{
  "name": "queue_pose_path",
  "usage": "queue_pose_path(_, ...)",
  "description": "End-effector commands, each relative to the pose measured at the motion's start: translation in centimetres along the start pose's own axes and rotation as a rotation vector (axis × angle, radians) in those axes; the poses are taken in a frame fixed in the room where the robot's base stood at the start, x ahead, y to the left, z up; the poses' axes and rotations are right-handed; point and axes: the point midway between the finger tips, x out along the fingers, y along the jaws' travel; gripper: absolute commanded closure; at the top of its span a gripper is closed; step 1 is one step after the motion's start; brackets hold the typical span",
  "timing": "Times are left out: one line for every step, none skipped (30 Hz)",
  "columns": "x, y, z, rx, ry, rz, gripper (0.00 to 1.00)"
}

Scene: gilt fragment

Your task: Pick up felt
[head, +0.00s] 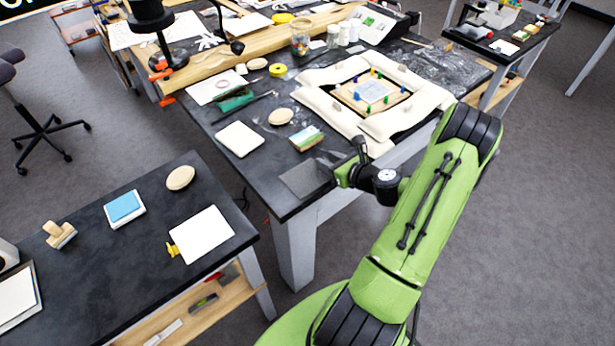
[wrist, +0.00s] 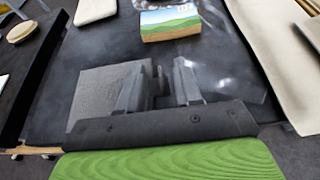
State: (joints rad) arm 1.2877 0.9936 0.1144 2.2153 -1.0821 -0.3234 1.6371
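A flat grey square, which looks like the felt (head: 298,179), lies on the dark table near its front left corner. It also shows in the wrist view (wrist: 98,98), left of the fingers. My gripper (head: 328,163) is at the right side of the square in the head view. In the wrist view my gripper (wrist: 164,75) is open, its two fingers apart with nothing seen between them. The left finger covers part of the square's right edge. I cannot tell whether the fingers touch the square or the table.
A small box with a landscape picture (head: 306,138) stands just beyond the gripper. Cream cushions (head: 350,125) surround a board to the right. A lower bench (head: 150,230) stands at left.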

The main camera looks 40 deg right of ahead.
Motion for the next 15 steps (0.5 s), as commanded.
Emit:
queue_pose_path(0.13, -0.01, 0.01, 0.000, 0.000, 0.000, 0.66)
queue_pose_path(0.13, -0.02, 0.02, 0.000, 0.000, 0.000, 0.66)
queue_pose_path(0.10, -0.03, 0.03, 0.000, 0.000, -0.001, 0.66)
queue_pose_path(0.08, -0.03, 0.03, 0.000, 0.000, -0.001, 0.66)
queue_pose_path(0.07, -0.03, 0.04, 0.000, 0.000, -0.001, 0.66)
queue_pose_path(0.07, -0.03, 0.04, 0.000, 0.000, 0.000, 0.69)
queue_pose_path(0.06, -0.03, 0.04, 0.000, 0.000, 0.000, 0.74)
queue_pose_path(0.06, -0.03, 0.04, 0.000, 0.000, 0.000, 0.78)
queue_pose_path(0.05, -0.03, 0.04, 0.000, 0.000, 0.000, 0.84)
queue_pose_path(0.05, -0.03, 0.04, 0.000, 0.000, 0.000, 0.89)
queue_pose_path(0.04, -0.03, 0.04, 0.000, 0.000, 0.000, 0.94)
queue_pose_path(0.04, -0.02, 0.04, 0.000, 0.000, 0.000, 1.00)
queue_pose_path(0.04, -0.03, 0.04, 0.000, 0.000, 0.000, 1.00)
queue_pose_path(0.04, -0.02, 0.04, 0.000, 0.000, 0.000, 1.00)
queue_pose_path(0.03, -0.02, 0.04, 0.000, 0.000, 0.000, 1.00)
